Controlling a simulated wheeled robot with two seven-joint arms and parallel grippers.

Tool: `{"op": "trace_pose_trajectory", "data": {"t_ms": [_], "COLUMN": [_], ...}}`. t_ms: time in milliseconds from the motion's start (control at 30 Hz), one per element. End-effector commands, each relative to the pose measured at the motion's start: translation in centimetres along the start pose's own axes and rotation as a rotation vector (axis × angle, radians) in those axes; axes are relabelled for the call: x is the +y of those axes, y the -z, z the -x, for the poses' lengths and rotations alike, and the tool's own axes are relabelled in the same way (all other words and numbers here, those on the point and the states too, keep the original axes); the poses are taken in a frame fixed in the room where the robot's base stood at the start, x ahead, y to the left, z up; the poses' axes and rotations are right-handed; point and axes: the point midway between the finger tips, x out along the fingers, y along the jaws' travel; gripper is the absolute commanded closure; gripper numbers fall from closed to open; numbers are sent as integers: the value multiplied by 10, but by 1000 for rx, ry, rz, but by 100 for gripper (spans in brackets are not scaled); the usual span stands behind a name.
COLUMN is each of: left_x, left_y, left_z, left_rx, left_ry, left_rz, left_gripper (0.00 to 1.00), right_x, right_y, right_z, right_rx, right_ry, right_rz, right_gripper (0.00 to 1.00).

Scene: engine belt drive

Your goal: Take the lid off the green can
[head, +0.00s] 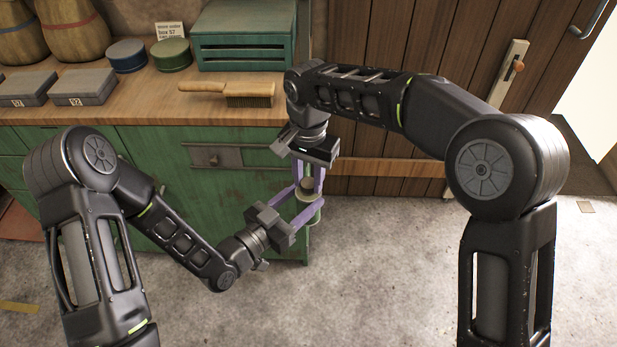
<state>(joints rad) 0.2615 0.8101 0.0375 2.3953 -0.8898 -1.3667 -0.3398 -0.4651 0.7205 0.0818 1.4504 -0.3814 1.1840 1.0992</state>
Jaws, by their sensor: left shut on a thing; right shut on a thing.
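A small pale green can (316,217) is held in the air in front of the green cabinet, mostly hidden by purple fingers. My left gripper (303,217) reaches in from the lower left and is shut on the can's body. My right gripper (307,187) points down from above, its purple fingers shut on the lid (307,184) at the top of the can. The lid shows as a small olive-tan patch between the fingers. I cannot tell whether the lid still touches the can.
A wooden bench top (140,98) on a green cabinet (225,185) stands close behind the grippers. On it are a brush (226,91), a green round tin (172,54), a blue round tin (126,55), grey boxes (85,87) and a slatted green crate (240,50).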

Motion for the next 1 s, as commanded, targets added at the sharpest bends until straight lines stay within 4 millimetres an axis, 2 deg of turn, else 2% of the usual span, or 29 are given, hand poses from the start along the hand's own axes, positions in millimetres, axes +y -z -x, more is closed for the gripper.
{"op": "trace_pose_trajectory", "data": {"t_ms": [100, 1000], "left_x": [0, 1], "left_y": [1, 1], "left_z": [0, 0], "left_rx": [2, 2], "left_ry": [-1, -2], "left_rz": [0, 0], "left_gripper": [100, 100], "right_x": [0, 0], "right_y": [1, 1], "right_z": [0, 2], "right_rx": [1, 1], "right_ry": [0, -4], "right_rz": [326, 2868], "right_gripper": [100, 100]}}
